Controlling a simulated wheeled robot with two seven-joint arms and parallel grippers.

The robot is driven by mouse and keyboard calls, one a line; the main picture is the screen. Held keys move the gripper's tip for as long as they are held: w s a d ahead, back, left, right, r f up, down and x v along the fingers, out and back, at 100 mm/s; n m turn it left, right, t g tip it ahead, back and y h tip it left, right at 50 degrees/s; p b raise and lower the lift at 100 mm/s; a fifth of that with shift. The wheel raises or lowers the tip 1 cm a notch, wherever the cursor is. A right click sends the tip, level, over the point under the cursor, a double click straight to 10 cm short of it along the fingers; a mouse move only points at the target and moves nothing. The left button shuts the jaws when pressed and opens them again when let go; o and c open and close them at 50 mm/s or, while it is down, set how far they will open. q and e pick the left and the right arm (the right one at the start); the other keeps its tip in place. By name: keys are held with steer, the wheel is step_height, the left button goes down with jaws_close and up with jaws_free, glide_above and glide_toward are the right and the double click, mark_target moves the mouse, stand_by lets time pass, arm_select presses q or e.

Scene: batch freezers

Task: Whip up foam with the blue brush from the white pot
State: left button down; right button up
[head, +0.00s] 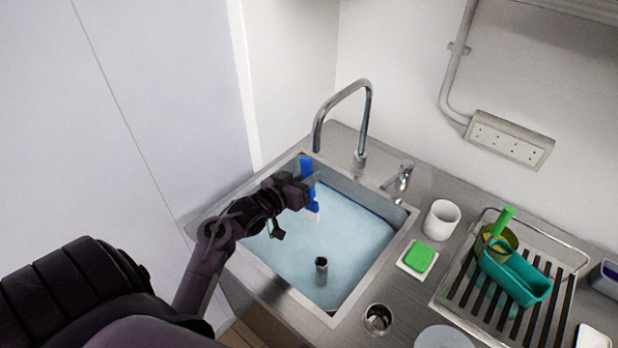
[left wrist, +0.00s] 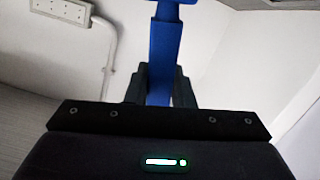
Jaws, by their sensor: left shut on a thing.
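My left gripper (head: 301,188) is shut on the blue brush (head: 309,178) over the far left part of the sink. The brush is roughly upright, with its pale bristles (head: 314,215) pointing down close to the blue-tinted water (head: 350,240); I cannot tell whether they touch it. In the left wrist view the blue handle (left wrist: 165,60) stands between the two dark fingers (left wrist: 160,85). The white pot (head: 441,220) stands on the counter right of the sink, with nothing visible sticking out of it. My right gripper is not in view.
The sink (head: 397,262) has a standing drain pipe (head: 321,268) in the water and a curved faucet (head: 369,100) behind. A green sponge (head: 419,257) lies on a white dish right of the sink. A drying rack (head: 470,285) with a teal container (head: 515,274) is farther right.

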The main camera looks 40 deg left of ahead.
arm_select(q)
step_height(320, 180, down, 16)
steer(key=b, duration=1)
steer(key=shift+s+d+f, duration=0.15)
steer(key=shift+s+d, duration=0.15)
steer(key=shift+d, duration=0.15)
stand_by(0.4)
